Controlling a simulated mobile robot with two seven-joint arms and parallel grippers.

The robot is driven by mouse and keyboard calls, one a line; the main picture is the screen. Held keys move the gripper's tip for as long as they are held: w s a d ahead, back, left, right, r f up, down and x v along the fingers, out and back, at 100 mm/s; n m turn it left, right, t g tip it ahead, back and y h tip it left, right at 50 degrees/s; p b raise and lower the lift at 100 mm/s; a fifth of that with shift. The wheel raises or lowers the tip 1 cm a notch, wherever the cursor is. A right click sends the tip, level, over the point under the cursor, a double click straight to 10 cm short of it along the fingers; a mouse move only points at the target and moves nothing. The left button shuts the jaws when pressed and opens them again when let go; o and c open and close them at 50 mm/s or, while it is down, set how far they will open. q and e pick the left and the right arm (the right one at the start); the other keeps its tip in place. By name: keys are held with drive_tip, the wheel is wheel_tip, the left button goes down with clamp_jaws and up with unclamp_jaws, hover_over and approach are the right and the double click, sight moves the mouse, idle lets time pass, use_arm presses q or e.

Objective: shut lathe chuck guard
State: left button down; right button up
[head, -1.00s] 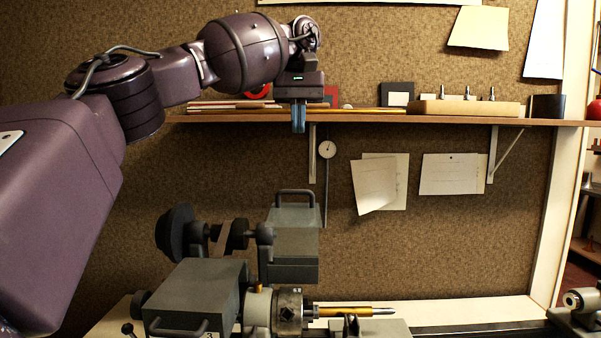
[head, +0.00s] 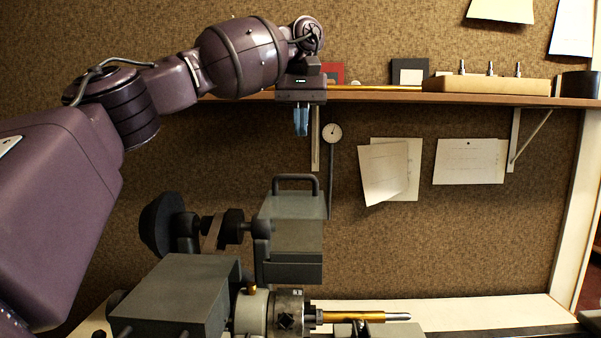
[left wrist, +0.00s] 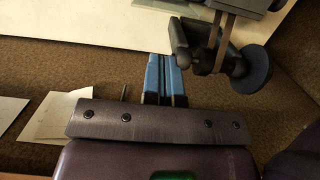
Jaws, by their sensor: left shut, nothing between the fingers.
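The chuck guard (head: 291,236), a grey box with a handle on top, stands raised behind the lathe chuck (head: 286,313). The chuck is uncovered, and a brass rod (head: 355,316) sticks out of it to the right. My left gripper (head: 301,134) is above the guard's handle and apart from it, in front of the back wall. Its blue fingers are shut and empty, and they also show in the left wrist view (left wrist: 166,70). Part of a grey box, perhaps the guard, is cut off at the top of that view. My right gripper is out of view.
A shelf (head: 470,97) with a wooden block of pegs (head: 490,85) runs close behind my left gripper. A dial gauge (head: 333,132) hangs below it. A dark pulley and belt (head: 162,226) stand left of the guard. The lathe headstock (head: 180,290) is in front.

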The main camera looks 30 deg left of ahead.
use_arm(q)
drive_tip(key=b, duration=0.2)
hover_over(300, 192)
drive_tip(key=w+a, duration=0.1)
drive_tip(key=w, duration=0.2)
wheel_tip(300, 192, down, 5)
drive_tip(key=shift+s+d+f, duration=0.15)
drive_tip(key=shift+s+d, duration=0.05)
drive_tip(key=shift+s, duration=0.45)
drive_tip(key=shift+s+d+f, duration=0.15)
drive_tip(key=shift+s, duration=0.45)
drive_tip(key=shift+s+d+f, duration=0.2)
drive_tip(key=shift+s+f, duration=0.1)
drive_tip(key=shift+s, duration=0.05)
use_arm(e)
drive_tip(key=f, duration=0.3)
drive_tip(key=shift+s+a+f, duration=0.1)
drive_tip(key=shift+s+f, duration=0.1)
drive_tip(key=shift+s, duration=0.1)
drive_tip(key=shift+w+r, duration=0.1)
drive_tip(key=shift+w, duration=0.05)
